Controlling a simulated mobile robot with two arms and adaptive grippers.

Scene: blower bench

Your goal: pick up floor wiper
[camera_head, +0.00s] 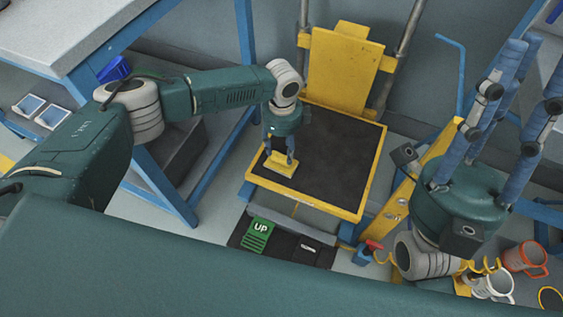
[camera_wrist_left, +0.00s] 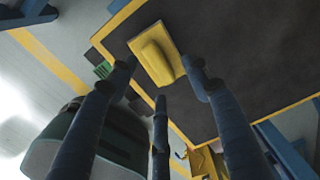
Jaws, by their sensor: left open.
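A small yellow flat piece with a raised block, which I take as the floor wiper (camera_head: 281,169), lies on the black-topped platform. It also shows in the left wrist view (camera_wrist_left: 157,55). My left gripper (camera_head: 280,156) is right above it, pointing down. Its blue fingers (camera_wrist_left: 165,85) are spread, with the yellow piece between and beyond their tips; I cannot tell whether they touch it. My right gripper (camera_head: 520,75) is at the right of the head view, fingers up, apart and empty.
The platform (camera_head: 345,160) has a yellow rim and a yellow upright plate (camera_head: 343,70) behind. A dark mat with a green UP sign (camera_head: 258,236) lies in front. A blue-legged bench (camera_head: 60,40) is at left. Mugs (camera_head: 494,286) stand at lower right.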

